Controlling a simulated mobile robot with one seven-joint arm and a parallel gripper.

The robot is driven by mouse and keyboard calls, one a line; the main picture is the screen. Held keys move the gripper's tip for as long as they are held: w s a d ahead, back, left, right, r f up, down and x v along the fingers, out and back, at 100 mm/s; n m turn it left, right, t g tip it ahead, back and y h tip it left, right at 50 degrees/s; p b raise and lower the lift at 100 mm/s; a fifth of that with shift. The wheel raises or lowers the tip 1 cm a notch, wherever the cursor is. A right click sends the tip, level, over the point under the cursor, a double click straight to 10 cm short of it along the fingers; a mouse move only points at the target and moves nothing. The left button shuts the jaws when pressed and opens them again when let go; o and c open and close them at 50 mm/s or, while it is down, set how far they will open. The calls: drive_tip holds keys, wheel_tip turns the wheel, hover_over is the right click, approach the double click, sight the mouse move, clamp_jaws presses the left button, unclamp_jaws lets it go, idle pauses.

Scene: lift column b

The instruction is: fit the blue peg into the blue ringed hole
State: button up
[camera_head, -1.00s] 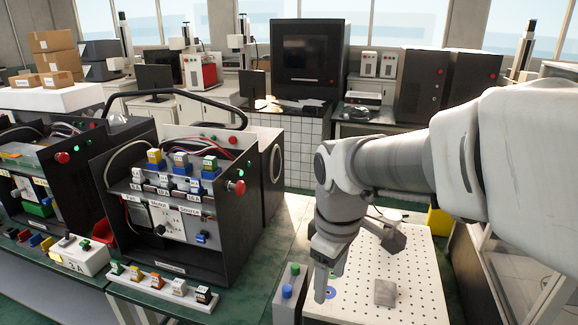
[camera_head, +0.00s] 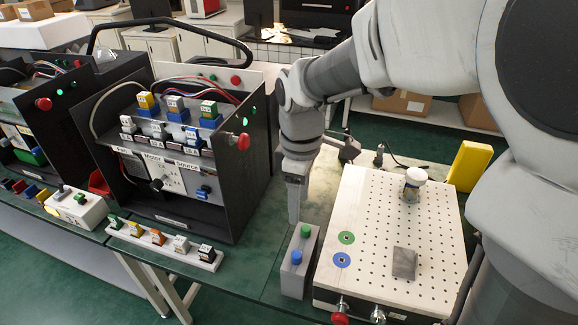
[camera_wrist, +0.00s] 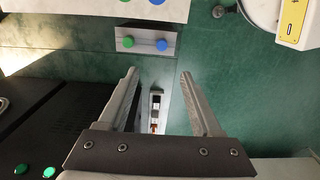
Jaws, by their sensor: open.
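The blue peg (camera_head: 296,257) stands in a grey block (camera_head: 296,280), in front of the green peg (camera_head: 306,230). The blue ringed hole (camera_head: 342,260) is in the white perforated board to the right, with the green ringed hole (camera_head: 346,237) behind it. My gripper (camera_head: 293,220) points down just behind the block. In the wrist view my gripper (camera_wrist: 159,73) is open, with nothing between its fingers. The blue peg (camera_wrist: 161,45) and green peg (camera_wrist: 128,42) lie beyond the fingertips there. The ringed holes are partly cut off at its top edge.
The white board (camera_head: 375,205) carries a grey block (camera_head: 404,263) and a small jar (camera_head: 413,182). A black equipment rack (camera_head: 240,170) stands left of my gripper. A strip of small modules (camera_head: 163,243) lies before it. A yellow block (camera_head: 468,165) stands at the right.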

sight(297, 254)
drive_tip(key=f+b, duration=0.1)
drive_tip(key=f, duration=0.7)
drive_tip(key=f+b, duration=0.1)
drive_tip(key=f, duration=0.7)
drive_tip(key=shift+s+f, duration=0.2)
drive_tip(key=shift+f, duration=0.2)
clamp_jaws()
